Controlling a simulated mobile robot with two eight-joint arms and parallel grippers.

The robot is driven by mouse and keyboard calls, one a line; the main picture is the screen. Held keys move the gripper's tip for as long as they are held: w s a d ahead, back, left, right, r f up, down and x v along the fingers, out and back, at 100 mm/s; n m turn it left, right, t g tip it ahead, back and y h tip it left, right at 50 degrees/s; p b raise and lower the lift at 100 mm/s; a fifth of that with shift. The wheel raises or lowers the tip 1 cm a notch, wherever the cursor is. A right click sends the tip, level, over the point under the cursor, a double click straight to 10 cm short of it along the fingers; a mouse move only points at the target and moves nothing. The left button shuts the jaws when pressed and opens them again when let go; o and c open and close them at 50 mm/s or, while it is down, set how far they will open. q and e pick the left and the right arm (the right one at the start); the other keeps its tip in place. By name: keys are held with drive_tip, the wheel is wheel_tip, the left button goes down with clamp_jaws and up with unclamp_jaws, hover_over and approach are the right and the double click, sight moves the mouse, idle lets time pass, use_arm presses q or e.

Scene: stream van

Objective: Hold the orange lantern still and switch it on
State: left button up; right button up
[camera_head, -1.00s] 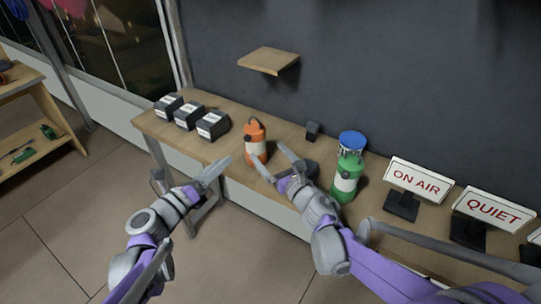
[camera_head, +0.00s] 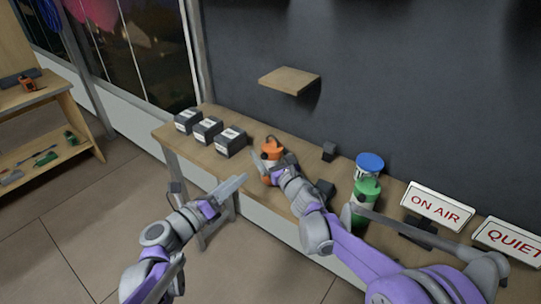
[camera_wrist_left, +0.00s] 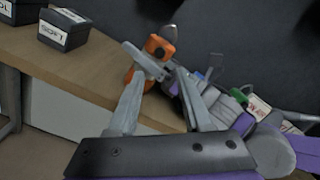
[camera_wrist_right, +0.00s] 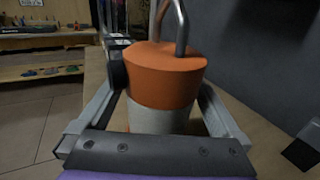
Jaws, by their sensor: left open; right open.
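The orange lantern (camera_head: 271,150) stands upright on the wooden bench, with a white band and a metal handle on top. In the head view my right gripper (camera_head: 271,168) covers the lantern's lower part. My left gripper (camera_head: 238,188) is open and empty, in front of the bench edge and left of the lantern. In the left wrist view the lantern (camera_wrist_left: 158,47) is ahead, partly hidden by my right gripper.
Several dark labelled boxes (camera_head: 207,130) stand left of the lantern on the bench (camera_head: 172,134). A wooden shelf (camera_head: 289,79) juts from the wall above.

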use_arm(q)
drive_tip(key=shift+c, duration=0.3)
use_arm(e)
drive_tip(key=c, duration=1.5)
use_arm(q)
clamp_jaws()
use_arm(e)
drive_tip(key=shift+c, duration=0.2)
